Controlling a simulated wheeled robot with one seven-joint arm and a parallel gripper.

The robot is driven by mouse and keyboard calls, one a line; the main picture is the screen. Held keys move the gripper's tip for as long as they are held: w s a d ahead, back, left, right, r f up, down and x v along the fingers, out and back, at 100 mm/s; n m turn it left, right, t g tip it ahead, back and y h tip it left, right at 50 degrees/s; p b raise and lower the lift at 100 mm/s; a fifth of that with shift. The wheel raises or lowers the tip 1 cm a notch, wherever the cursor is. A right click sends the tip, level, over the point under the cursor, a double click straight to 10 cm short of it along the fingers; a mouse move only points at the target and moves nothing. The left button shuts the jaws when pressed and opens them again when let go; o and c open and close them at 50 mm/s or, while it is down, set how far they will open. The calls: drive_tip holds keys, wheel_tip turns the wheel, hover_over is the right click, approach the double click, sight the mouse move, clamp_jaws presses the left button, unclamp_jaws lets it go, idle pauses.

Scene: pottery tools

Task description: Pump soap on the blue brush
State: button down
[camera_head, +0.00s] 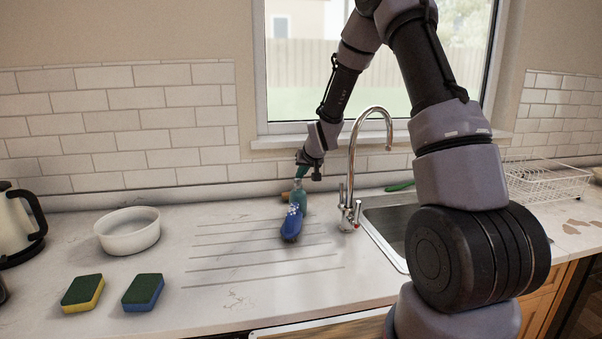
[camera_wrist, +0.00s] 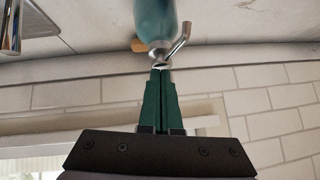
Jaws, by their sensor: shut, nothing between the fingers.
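A teal soap bottle (camera_head: 298,200) with a metal pump stands upright on the counter's drainage grooves, left of the tap. The wrist view shows it inverted (camera_wrist: 155,18), with its bent spout (camera_wrist: 181,38) pointing to one side. The blue brush (camera_head: 291,224) lies just in front of the bottle, its near end toward me; it is not visible in the wrist view. My gripper (camera_head: 300,172) is above the bottle, its green fingers (camera_wrist: 160,72) shut and empty. Their tips are at the pump head; I cannot tell whether they press on it.
The tap (camera_head: 386,134) and sink (camera_head: 391,232) are right of the bottle. A white bowl (camera_head: 129,231), a green-and-yellow sponge (camera_head: 82,293), a green-and-blue sponge (camera_head: 143,292) and a kettle (camera_head: 14,226) are on the left. The tiled wall (camera_head: 165,150) is close behind. The counter between bowl and brush is clear.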

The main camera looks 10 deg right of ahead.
drive_tip(key=shift+d+r, duration=0.1)
drive_tip(key=shift+r, duration=0.2)
drive_tip(key=w+r+v, duration=0.1)
drive_tip(key=v, duration=1.1)
drive_tip(key=shift+w+r, duration=0.2)
drive_tip(key=shift+r, duration=0.3)
drive_tip(key=shift+d, duration=0.15)
drive_tip(key=s+d+r+m, duration=0.1)
drive_tip(key=s+d+r, duration=0.1)
drive_tip(key=s+r, duration=0.45)
drive_tip(key=s+d+r+m, duration=0.1)
drive_tip(key=s+r, duration=0.3)
drive_tip(key=s, duration=0.5)
drive_tip(key=s+r+m+g, duration=0.1)
drive_tip(key=s+r, duration=0.2)
drive_tip(key=s, duration=1.4)
drive_tip(key=shift+s+d+g, duration=0.25)
drive_tip(key=shift+g, duration=0.05)
